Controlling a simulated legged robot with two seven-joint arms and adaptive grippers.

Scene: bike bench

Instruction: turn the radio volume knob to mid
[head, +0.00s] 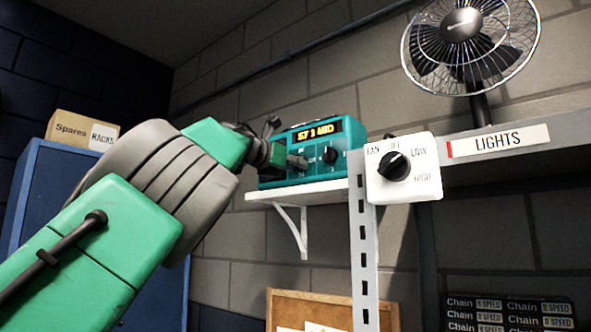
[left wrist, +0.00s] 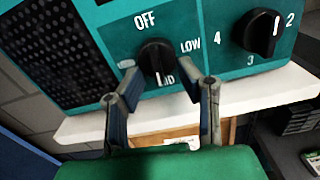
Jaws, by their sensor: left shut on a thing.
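The teal radio (head: 322,145) stands on a white shelf, its display lit orange. My left gripper (head: 275,157) reaches its front from the left. In the left wrist view, my left gripper (left wrist: 160,74) has its fingertips on either side of the black volume knob (left wrist: 156,56), closed on it. OFF is printed above this knob and LOW to its right. A label ending in "ID" sits below, partly hidden. The knob's white mark points down, close to that label. A faint label on the left is unreadable. My right gripper is not in view.
A second radio knob (left wrist: 262,32) with numbers is to the right. A white fan switch box (head: 403,168) is right of the radio, on a perforated post (head: 362,250). A fan (head: 462,45) stands on the upper shelf. A blue cabinet (head: 55,185) with a box is at left.

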